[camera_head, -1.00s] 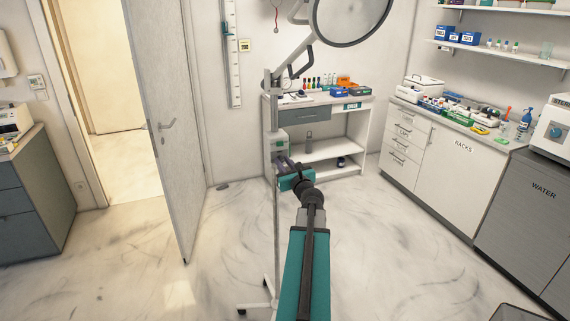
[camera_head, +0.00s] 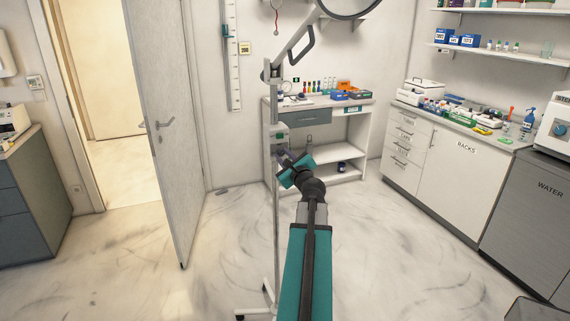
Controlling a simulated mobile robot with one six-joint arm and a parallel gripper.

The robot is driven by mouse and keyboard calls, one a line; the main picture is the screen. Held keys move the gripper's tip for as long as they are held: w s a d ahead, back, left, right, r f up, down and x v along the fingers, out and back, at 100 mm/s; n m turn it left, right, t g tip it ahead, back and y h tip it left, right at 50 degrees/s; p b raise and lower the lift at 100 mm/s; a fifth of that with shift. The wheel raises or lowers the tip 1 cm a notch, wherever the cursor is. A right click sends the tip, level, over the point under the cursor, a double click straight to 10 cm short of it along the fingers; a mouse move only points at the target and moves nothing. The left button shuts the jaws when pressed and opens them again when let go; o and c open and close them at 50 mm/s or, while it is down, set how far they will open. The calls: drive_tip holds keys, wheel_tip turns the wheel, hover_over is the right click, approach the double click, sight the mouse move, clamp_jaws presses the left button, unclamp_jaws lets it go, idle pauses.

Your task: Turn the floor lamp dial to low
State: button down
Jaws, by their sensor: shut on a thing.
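The floor lamp (camera_head: 276,215) stands in the middle of the view, with a thin pale pole on a wheeled base and a large round head cut off at the top edge. A small pale control box (camera_head: 279,135) with a green mark sits partway up the pole. My gripper (camera_head: 283,156) is at the lower part of this box, shut on the lamp dial. The dial itself is hidden behind the fingers, so its setting cannot be read. My teal gripper body is tilted.
A pale door (camera_head: 160,130) stands open on the left, beside a grey cabinet (camera_head: 30,200). A white shelf unit (camera_head: 352,160) with bottles stands behind the lamp. White counters (camera_head: 455,160) line the right. The marble floor around the lamp is clear.

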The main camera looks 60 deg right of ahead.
drive_tip(key=n+b, duration=0.2)
drive_tip(key=b, duration=0.1)
drive_tip(key=n+b, duration=0.4)
drive_tip(key=b, duration=0.1)
drive_tip(key=shift+f+n+b, duration=0.3)
drive_tip(key=shift+f+b, duration=0.05)
drive_tip(key=shift+f, duration=0.05)
drive_tip(key=n+b, duration=0.6)
drive_tip(key=b, duration=0.2)
drive_tip(key=shift+n+b, duration=0.35)
drive_tip(key=shift+n, duration=0.05)
drive_tip(key=n+b, duration=0.3)
drive_tip(key=b, duration=0.1)
drive_tip(key=shift+f+n+b, duration=0.1)
drive_tip(key=shift+n+b, duration=0.25)
drive_tip(key=shift+n, duration=0.05)
drive_tip(key=n+b, duration=0.3)
drive_tip(key=shift+b, duration=0.4)
drive_tip(key=n+b, duration=0.3)
drive_tip(key=n, duration=0.1)
drive_tip(key=shift+b, duration=0.4)
drive_tip(key=shift+s+n+b, duration=0.1)
drive_tip(key=shift+n+b, duration=0.45)
drive_tip(key=shift+n, duration=0.35)
